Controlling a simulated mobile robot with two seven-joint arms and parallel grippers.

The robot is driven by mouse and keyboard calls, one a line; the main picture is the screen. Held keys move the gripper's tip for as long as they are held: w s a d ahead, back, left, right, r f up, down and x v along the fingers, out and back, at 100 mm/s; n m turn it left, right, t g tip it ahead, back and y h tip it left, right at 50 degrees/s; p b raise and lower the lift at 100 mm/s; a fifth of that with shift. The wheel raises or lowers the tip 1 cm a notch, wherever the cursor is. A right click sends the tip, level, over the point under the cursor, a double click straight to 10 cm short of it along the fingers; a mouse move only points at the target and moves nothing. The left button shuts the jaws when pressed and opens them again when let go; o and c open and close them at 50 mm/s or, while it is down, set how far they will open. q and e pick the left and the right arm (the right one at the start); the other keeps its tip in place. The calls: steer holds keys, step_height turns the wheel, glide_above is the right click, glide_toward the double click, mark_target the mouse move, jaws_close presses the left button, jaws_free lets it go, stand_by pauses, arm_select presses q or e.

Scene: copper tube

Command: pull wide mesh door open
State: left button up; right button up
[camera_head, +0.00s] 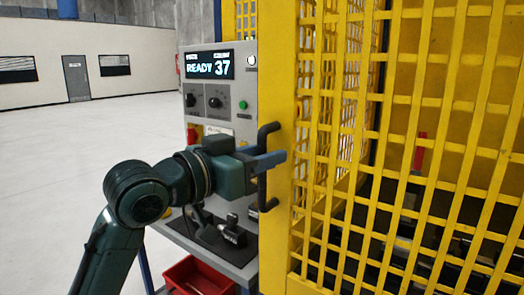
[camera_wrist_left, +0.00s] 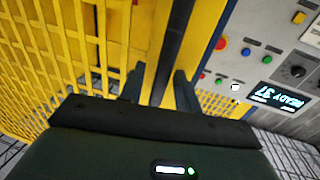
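The wide yellow mesh door (camera_head: 440,130) fills the right of the head view, and yellow mesh (camera_wrist_left: 70,45) shows at left in the wrist view. Whether it is shut or ajar I cannot tell. A black bracket handle (camera_head: 266,192) stands out from the yellow upright (camera_head: 278,90). My left gripper (camera_head: 274,159) is level with the handle's middle, one finger crossing in front of it. In the wrist view the left gripper's fingers (camera_wrist_left: 160,88) are apart, with a dark upright bar between them and yellow beside it. Contact is unclear. My right gripper is not in view.
A grey control panel (camera_head: 218,118) with a READY 37 display, knobs and buttons stands left of the upright. Below it are a shelf and a red bin (camera_head: 198,276). Open pale floor (camera_head: 60,145) lies to the left, with a white building behind.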

arm_select(q)
steer(key=shift+w+d, duration=0.1)
steer(key=shift+c, duration=0.3)
jaws_close()
